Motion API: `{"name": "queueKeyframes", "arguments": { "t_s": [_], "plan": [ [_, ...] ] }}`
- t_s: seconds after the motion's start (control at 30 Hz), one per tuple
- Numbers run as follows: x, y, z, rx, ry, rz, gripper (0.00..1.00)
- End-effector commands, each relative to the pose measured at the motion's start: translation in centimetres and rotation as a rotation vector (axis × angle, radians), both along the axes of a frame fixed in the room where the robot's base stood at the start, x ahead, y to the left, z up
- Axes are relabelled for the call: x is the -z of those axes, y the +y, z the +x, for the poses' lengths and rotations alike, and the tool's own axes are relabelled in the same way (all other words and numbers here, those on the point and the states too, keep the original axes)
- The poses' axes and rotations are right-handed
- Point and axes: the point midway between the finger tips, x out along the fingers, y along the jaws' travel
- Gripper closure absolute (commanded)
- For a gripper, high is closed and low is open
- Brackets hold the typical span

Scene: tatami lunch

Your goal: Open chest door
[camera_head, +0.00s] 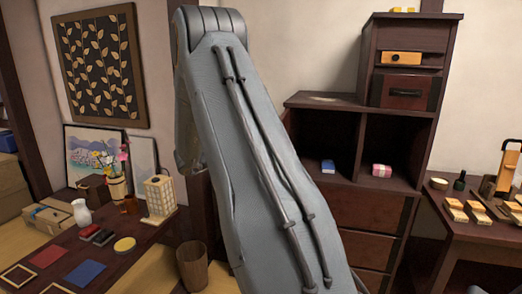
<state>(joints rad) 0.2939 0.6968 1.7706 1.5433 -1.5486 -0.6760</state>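A dark wooden stepped chest (338,187) stands against the wall at centre right. It has a tall right part, a lower left part with open compartments, and drawer fronts (365,212) below. In the tall part, a reddish-brown front (405,93) with a dark handle sits under a shelf, and I cannot tell if it is a door or a drawer. My grey arm rises through the middle of the view and hides the chest's left side. My gripper is not in view.
A low table (125,262) at left holds a flower vase (117,187), a lantern (160,196) and small items. A bin (192,266) stands beside it. A side table (475,232) at right holds food pieces.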

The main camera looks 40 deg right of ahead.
Motion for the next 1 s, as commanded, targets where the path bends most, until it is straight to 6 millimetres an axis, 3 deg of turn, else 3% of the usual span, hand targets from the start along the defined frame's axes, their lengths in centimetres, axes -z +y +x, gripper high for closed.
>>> {"name": "queueKeyframes", "arguments": {
  "t_s": [0.47, 0.5, 0.6, 1.0],
  "plan": [
    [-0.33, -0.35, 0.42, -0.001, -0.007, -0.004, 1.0],
    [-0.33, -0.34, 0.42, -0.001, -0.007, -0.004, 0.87],
    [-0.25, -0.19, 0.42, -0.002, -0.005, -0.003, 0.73],
    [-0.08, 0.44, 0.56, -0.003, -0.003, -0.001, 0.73]
  ]
}}
